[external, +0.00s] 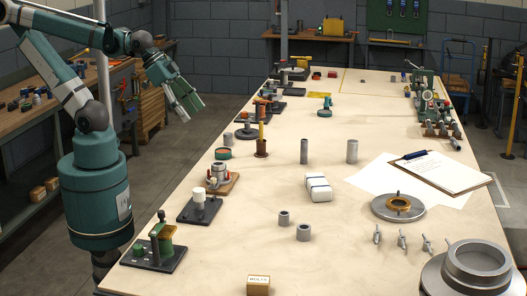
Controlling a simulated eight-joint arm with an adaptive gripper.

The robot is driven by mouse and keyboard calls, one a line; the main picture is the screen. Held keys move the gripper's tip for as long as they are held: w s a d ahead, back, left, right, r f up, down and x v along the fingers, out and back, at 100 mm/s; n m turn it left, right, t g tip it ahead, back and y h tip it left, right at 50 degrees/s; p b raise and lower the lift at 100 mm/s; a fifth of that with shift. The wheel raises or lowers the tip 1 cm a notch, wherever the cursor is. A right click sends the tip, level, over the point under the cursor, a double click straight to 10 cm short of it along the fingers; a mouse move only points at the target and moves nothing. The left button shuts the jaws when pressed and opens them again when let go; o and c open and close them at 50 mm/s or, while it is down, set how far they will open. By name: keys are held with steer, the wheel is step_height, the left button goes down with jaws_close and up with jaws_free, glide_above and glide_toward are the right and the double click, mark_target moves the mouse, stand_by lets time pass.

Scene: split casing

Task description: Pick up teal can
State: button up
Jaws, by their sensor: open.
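My gripper (188,106) is open and empty. It hangs in the air left of the table, well apart from anything on it. No thing in view is plainly a teal can. A short round teal piece with a reddish top (222,154) stands near the left table edge.
The long pale table (250,225) carries several fixtures along its left edge. Grey tubes (304,151), a white wrapped bundle (318,188), a flanged disc (398,206) and a large metal casing (476,268) stand on it. A clipboard (440,172) lies at right. The far middle is mostly clear.

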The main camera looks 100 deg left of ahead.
steer(key=shift+a, duration=0.1)
steer(key=w+a+f+n+g+y+b, duration=0.1)
steer(key=w+a+f+n+g, duration=0.3)
steer(key=a, duration=0.8)
steer(key=w+a+f+n+b, duration=0.2)
steer(key=a+f+n, duration=0.4)
steer(key=a, duration=0.6)
steer(key=s+a+f+n+g, duration=0.1)
steer(key=s+a+f+n, duration=0.1)
steer(key=a+f, duration=0.3)
steer(key=s+a+f+n+g+b, duration=0.1)
steer(key=s+a+f+n, duration=0.2)
steer(key=a, duration=0.5)
steer(key=s+a+f+n+g, duration=0.1)
steer(key=s+a+f+n, duration=0.1)
steer(key=a+f, duration=0.4)
steer(key=shift+s+a+f+n+h, duration=0.2)
steer(key=shift+a+f+n+h, duration=0.15)
steer(key=shift+a, duration=0.2)
steer(key=shift+s+a+f, duration=0.3)
steer(key=shift+f, duration=0.1)
